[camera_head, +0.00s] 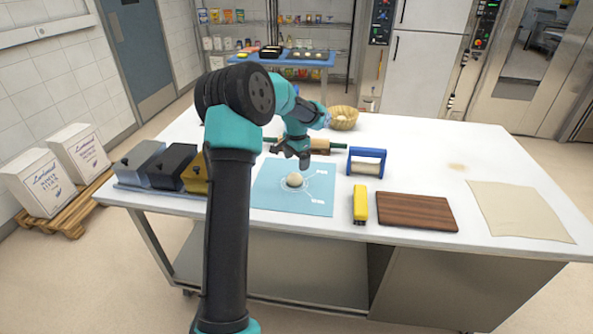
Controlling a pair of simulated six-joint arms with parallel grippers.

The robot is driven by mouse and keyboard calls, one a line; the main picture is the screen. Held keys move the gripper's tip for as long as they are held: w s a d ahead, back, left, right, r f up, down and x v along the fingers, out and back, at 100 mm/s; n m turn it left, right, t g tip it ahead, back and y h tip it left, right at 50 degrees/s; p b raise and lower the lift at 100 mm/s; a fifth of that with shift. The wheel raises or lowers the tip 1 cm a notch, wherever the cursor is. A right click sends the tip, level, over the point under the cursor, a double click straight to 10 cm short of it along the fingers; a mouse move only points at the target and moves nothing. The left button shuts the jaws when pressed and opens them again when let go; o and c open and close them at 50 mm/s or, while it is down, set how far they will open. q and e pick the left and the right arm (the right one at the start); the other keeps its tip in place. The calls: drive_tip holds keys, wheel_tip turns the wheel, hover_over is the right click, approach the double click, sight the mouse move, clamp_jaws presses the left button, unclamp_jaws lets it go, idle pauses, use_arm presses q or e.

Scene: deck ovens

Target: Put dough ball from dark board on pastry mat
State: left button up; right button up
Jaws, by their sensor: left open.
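The dough ball (294,180) is pale and round and rests on the light blue pastry mat (266,196), close to the mat's middle. The dark board (417,211) is brown wood, lies right of the mat and is bare. My left gripper (293,159) is open and empty, pointing down just above and behind the dough ball, apart from it as far as I can see. My left arm crosses in front of the mat's left side. My right gripper is not in view.
A yellow block-shaped item (360,204) stands between mat and board. A blue-framed tool (367,162), a rolling pin (325,146) and a basket (343,117) are behind. Lidded tins (176,164) stand at left. A beige cloth (519,210) lies at right. The back right tabletop is clear.

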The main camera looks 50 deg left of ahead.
use_arm(q)
drive_tip(key=shift+r, duration=2.15)
